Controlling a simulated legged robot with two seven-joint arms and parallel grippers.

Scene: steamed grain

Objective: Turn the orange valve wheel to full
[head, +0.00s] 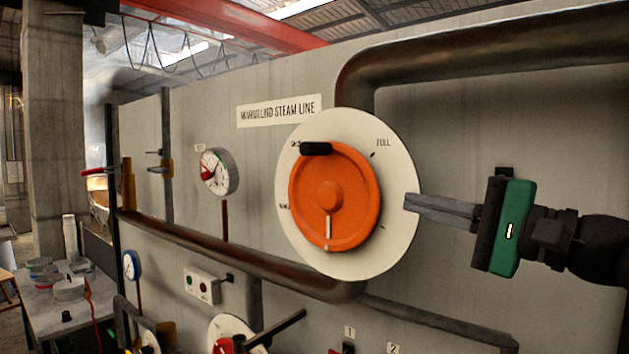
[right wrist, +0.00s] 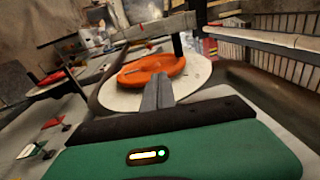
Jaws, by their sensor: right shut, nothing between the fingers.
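The orange valve wheel (head: 350,190) sits on a round white dial plate (head: 400,215) on the grey panel in the head view. Its black handle knob (head: 316,149) is at the upper left, by a dial mark. A white pointer line on the wheel points down. The FULL mark (head: 383,142) is at the dial's upper right. My right gripper (head: 408,203) is shut and empty, its tips at the right edge of the dial plate, apart from the wheel. The right wrist view also shows the wheel (right wrist: 150,70) beyond the shut fingers (right wrist: 157,92). My left gripper is not in view.
A dark pipe (head: 480,62) bends into the panel above the dial, and a brown pipe (head: 230,258) runs below it. A gauge (head: 218,172) and a button box (head: 202,285) are left of the wheel. A red-hubbed dial (head: 232,330) with a dark lever is below.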

